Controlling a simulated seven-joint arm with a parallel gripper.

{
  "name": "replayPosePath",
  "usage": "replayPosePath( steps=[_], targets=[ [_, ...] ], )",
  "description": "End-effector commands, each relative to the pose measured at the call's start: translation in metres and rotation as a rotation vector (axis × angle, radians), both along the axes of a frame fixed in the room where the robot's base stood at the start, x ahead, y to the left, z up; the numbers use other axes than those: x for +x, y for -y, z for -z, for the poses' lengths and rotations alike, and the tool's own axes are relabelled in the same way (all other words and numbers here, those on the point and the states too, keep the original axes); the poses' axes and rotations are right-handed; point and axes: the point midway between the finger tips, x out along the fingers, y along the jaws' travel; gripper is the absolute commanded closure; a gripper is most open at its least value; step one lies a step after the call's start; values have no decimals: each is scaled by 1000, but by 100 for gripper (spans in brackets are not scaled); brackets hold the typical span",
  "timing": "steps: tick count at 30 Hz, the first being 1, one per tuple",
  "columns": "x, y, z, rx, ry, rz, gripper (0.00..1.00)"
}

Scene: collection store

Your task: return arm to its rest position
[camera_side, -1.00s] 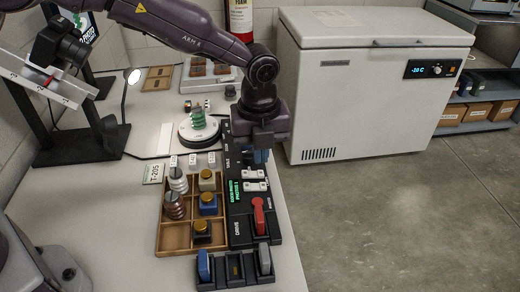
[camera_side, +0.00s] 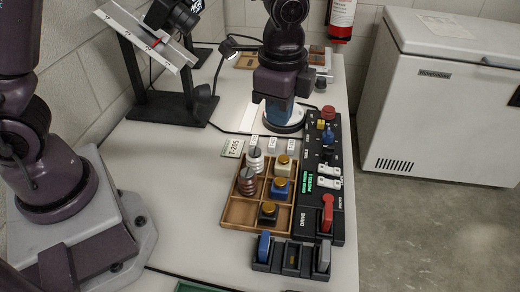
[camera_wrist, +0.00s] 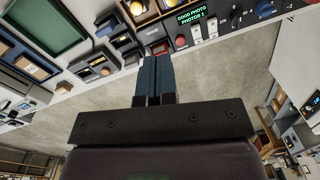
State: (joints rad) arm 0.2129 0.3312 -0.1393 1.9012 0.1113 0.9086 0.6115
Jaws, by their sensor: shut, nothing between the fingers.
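My gripper (camera_side: 279,116) is shut and empty, its blue fingers pointing down in the side view. My arm is still bent out over the far part of the table.
A wooden compartment tray (camera_side: 239,213) holds several coils and capped blocks. A black slotted holder (camera_side: 290,259) stands in front. A camera stand (camera_side: 153,108) is at the back left, by the wall. A white freezer (camera_side: 437,110) is at right. The table's left middle (camera_side: 180,190) is clear.

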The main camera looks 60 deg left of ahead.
Motion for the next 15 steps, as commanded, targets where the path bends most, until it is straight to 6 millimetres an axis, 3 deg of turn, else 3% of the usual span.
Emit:
replayPosePath(
  steps=[1,6,15],
  targets=[
    [-13,-14,-17,-7,30,-120,100],
    [-60,-52,-56,-54,118,-500,100],
    [-138,-99,-92,-201,285,-928,100]
  ],
)
